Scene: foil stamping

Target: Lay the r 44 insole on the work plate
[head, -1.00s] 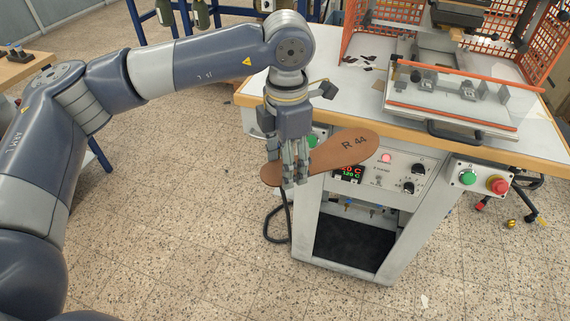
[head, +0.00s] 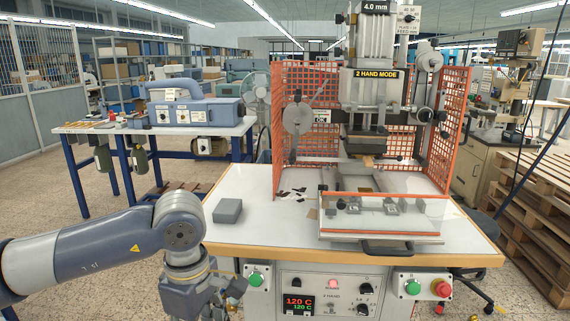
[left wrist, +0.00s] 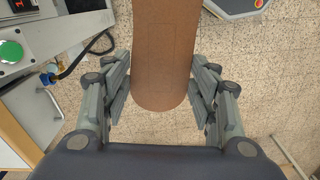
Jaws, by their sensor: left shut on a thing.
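The brown insole (left wrist: 165,50) runs up out of the left wrist view, with its rounded end toward the palm; no lettering shows on this part. My left gripper (left wrist: 162,88) is shut on it, with fingers along both sides. In the head view, only my left wrist shows at the bottom, left of the press front; the fingers and insole are below the frame. The work plate (head: 335,222) is on the press table, with metal fixtures, an orange bar across it and a dark handle in front. My right gripper is not in view.
The press head (head: 372,90) stands above the plate area, with orange mesh guards (head: 300,100) around it. A grey block (head: 228,211) sits at the table's left. The control panel (head: 330,297) and green and red buttons are on the front. Left tabletop is mostly clear.

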